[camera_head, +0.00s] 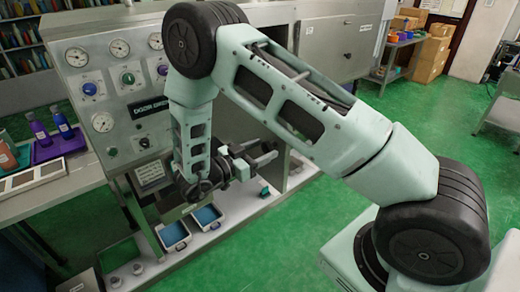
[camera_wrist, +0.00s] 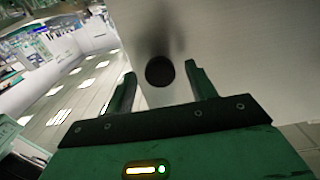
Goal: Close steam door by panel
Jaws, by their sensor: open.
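A pale flat panel (camera_wrist: 225,60) fills the middle and right of the wrist view; I take it for the steam door, but its edges are mostly out of frame. A dark round spot (camera_wrist: 160,71), a knob or a hole, shows on it between my fingers. My gripper (camera_wrist: 160,80) is open and points at the panel, with nothing seen between the fingers but the spot; contact cannot be told. In the head view my gripper (camera_head: 266,157) is at the machine's front, and my arm hides much of the door area.
The grey machine (camera_head: 155,130) has gauges and knobs on its face. Blue-lined trays (camera_head: 174,235) sit low at its front. A side table (camera_head: 50,185) with bottles stands left. Green floor (camera_head: 270,255) is open in front; boxes (camera_head: 430,60) stand at the back right.

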